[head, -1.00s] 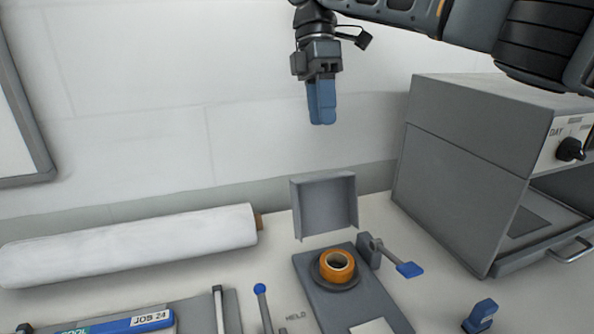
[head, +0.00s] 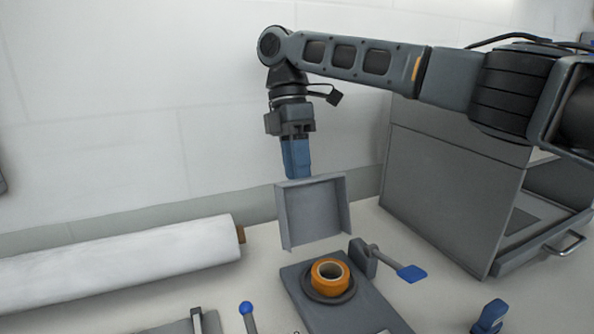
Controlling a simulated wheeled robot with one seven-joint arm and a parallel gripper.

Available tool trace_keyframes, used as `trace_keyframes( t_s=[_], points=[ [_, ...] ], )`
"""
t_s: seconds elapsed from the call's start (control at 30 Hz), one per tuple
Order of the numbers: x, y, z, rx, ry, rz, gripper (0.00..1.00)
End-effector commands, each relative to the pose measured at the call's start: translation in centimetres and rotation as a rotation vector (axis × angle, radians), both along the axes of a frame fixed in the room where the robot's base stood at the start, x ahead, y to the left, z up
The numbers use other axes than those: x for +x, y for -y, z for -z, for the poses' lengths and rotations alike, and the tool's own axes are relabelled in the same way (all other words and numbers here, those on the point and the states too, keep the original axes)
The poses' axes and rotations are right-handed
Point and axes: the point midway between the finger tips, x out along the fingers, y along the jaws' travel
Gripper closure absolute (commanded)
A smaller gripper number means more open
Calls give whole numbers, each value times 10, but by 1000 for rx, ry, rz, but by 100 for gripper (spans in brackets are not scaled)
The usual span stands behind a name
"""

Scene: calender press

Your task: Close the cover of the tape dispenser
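The tape dispenser is a flat grey base (head: 366,312) with an orange tape roll (head: 331,277) on it. Its square grey cover (head: 314,213) stands open and upright at the back, with its hollow side toward me. My gripper (head: 297,172) points down just behind the cover's top edge. The blue fingers look close together with nothing visible between them, and their tips are partly hidden by the cover. I cannot tell whether they touch it.
A lever with a blue paddle (head: 411,273) sticks out to the right of the dispenser. A large grey machine (head: 450,180) stands at the right. A white roll (head: 120,260) lies at the left. A blue-knobbed lever (head: 246,308) and a small blue part (head: 490,316) are in front.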

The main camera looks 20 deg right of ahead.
Motion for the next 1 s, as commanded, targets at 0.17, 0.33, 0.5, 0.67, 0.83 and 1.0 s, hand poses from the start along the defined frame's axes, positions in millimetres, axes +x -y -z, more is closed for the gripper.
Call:
trace_keyframes(
  t_s=[0.17, 0.33, 0.5, 0.67, 0.83, 1.0],
  points=[
    [-3, 0, 8, 1, 0, 0, 61],
    [-3, 0, 8, 1, 0, 1, 61],
    [-3, 0, 8, 1, 0, 0, 73],
    [-3, 0, 8, 1, 0, 1, 88],
    [-3, 0, 8, 1, 0, 0, 100],
    [-3, 0, 8, 1, 0, 0, 100]
  ],
)
